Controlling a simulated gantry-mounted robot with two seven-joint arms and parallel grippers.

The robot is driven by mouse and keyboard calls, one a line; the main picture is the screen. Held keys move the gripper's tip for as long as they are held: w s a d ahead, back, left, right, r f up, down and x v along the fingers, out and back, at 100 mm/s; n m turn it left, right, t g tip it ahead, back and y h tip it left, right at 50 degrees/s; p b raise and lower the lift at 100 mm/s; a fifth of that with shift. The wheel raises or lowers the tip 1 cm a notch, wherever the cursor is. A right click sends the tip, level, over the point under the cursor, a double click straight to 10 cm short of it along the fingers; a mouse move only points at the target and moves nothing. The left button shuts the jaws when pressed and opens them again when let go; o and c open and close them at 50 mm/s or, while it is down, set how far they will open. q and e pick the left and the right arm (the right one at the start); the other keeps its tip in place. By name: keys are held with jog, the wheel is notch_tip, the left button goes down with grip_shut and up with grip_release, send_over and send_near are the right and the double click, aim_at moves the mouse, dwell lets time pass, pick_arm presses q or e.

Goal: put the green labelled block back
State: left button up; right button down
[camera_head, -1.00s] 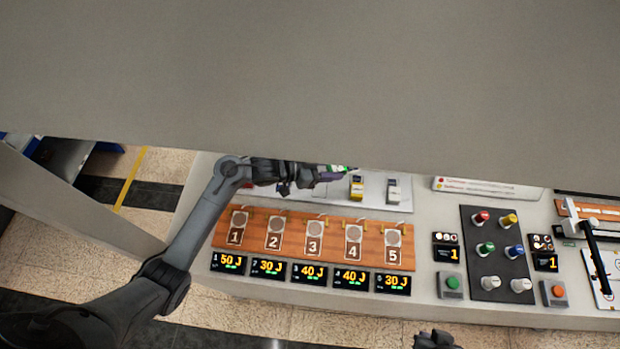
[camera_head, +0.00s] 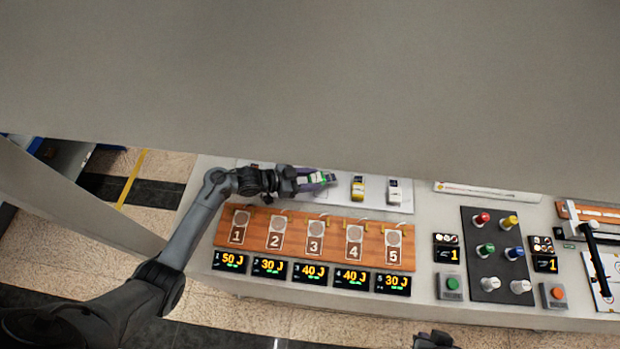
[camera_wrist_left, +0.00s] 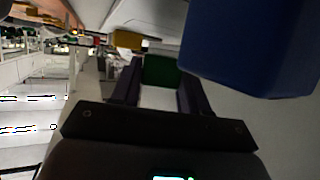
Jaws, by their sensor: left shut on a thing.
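My left gripper (camera_head: 318,181) is shut on the green labelled block (camera_head: 317,178), over the white plate at the back of the bench. In the left wrist view the block's green part (camera_wrist_left: 160,72) shows between the two dark fingers, with a white part nearer the camera. A yellow block (camera_head: 357,188) and a white block (camera_head: 393,192) stand on the white plate (camera_head: 413,200) to the right. I cannot tell whether the held block touches the plate. A dark piece at the bottom edge (camera_head: 433,341) looks like my right gripper; its jaws are not readable.
A large blue block (camera_wrist_left: 240,45) is close beside the left fingers in the wrist view. A wooden board (camera_head: 335,243) with numbered places lies in front, with lit displays (camera_head: 310,275). A grey overhang (camera_head: 310,80) covers the far side. Knobs (camera_head: 486,248) stand at right.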

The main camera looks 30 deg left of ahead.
pick_arm(q)
jog(key=shift+f+b, duration=0.45)
jog(key=shift+f, duration=0.1)
jog(key=shift+f, duration=0.1)
jog(key=o, duration=1.2)
jog(key=shift+s+a+f, duration=0.1)
jog(key=shift+f, duration=0.05)
